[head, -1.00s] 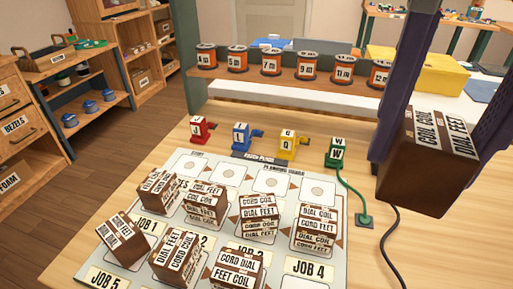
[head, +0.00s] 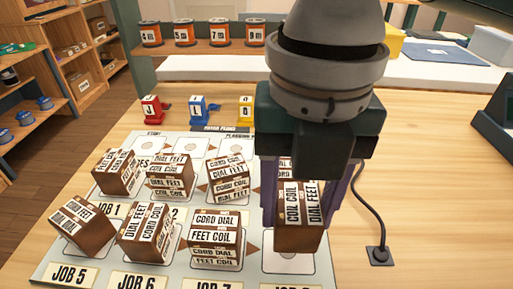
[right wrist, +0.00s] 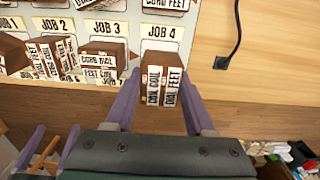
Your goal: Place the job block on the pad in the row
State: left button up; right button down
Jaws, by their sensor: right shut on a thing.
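My right gripper (head: 300,205) is shut on a brown job block (head: 300,232) with white labels reading "COIL COIL" and "DIAL FEET". The block also shows between the purple fingers in the right wrist view (right wrist: 163,97), below the JOB 4 label. In the head view it overlaps the last pad (head: 285,264) of the front row on the planning board (head: 55,255). I cannot tell if it touches the pad. Two purple fingers, seemingly my left gripper (right wrist: 50,148), stand apart at the lower left of the right wrist view.
Front-row blocks stand at the left: a tilted one (head: 82,228), a middle one (head: 145,232) and a stack (head: 214,240). Behind are more blocks (head: 170,177). A black cable (head: 372,215) runs to a socket plate (head: 379,256) on clear table at the right.

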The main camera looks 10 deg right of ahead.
aim_at(293, 232)
jog(key=shift+f+b, duration=0.5)
jog(key=shift+f, duration=1.75)
jog(key=shift+c, duration=1.3)
grip_release()
jog(key=shift+f, duration=0.1)
notch_tip(293, 232, up, 12)
jog(key=p, duration=0.3)
jog(key=shift+r, duration=0.2)
